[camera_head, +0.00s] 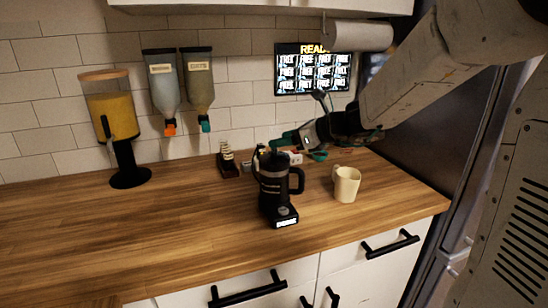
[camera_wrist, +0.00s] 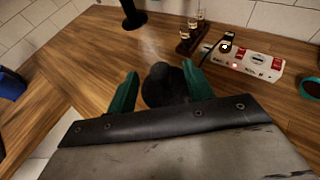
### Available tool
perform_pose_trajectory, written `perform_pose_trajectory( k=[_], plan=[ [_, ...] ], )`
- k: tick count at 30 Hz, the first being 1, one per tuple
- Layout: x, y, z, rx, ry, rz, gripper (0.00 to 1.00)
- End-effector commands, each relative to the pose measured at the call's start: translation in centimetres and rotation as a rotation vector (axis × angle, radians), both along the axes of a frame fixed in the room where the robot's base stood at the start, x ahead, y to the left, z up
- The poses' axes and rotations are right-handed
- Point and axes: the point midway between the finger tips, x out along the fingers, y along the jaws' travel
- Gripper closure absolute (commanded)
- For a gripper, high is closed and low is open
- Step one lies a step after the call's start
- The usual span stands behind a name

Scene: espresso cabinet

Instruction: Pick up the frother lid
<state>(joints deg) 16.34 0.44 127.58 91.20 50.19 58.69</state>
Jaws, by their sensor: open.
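The black frother (camera_head: 275,190) stands upright on its base on the wooden counter, with its handle to the right and a small lit display at the front. Its dark lid (camera_head: 272,158) sits on top. My gripper (camera_head: 273,147) is at the top of the frother, coming in from the right, with green fingertips. In the wrist view my gripper (camera_wrist: 160,70) is open, with one finger on each side of the dark round lid (camera_wrist: 162,84). I cannot tell whether the fingers touch it. The wrist housing hides most of the frother's body in that view.
A cream mug (camera_head: 346,184) stands right of the frother. A small rack with vials (camera_head: 228,160) and a power strip (camera_wrist: 250,62) lie behind. A dispenser with yellow contents (camera_head: 110,105) stands at the left. The counter's front left (camera_head: 130,230) is clear.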

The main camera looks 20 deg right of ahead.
Motion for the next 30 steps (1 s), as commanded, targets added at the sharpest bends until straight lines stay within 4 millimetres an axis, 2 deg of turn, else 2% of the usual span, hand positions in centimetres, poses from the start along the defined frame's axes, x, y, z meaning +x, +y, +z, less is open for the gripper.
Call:
perform_pose_trajectory(
  k=[12, 20, 25, 26, 30],
  plan=[
    [3.7, 3.2, -2.3, -0.003, 0.000, 0.004, 0.48],
    [3.8, 3.3, -2.4, -0.004, -0.002, 0.004, 0.48],
    [3.8, 3.3, -2.4, -0.004, -0.002, 0.004, 0.93],
    [3.8, 3.3, -2.4, -0.004, -0.002, 0.004, 0.97],
    [3.8, 3.3, -2.4, -0.004, -0.002, 0.004, 1.00]
  ],
)
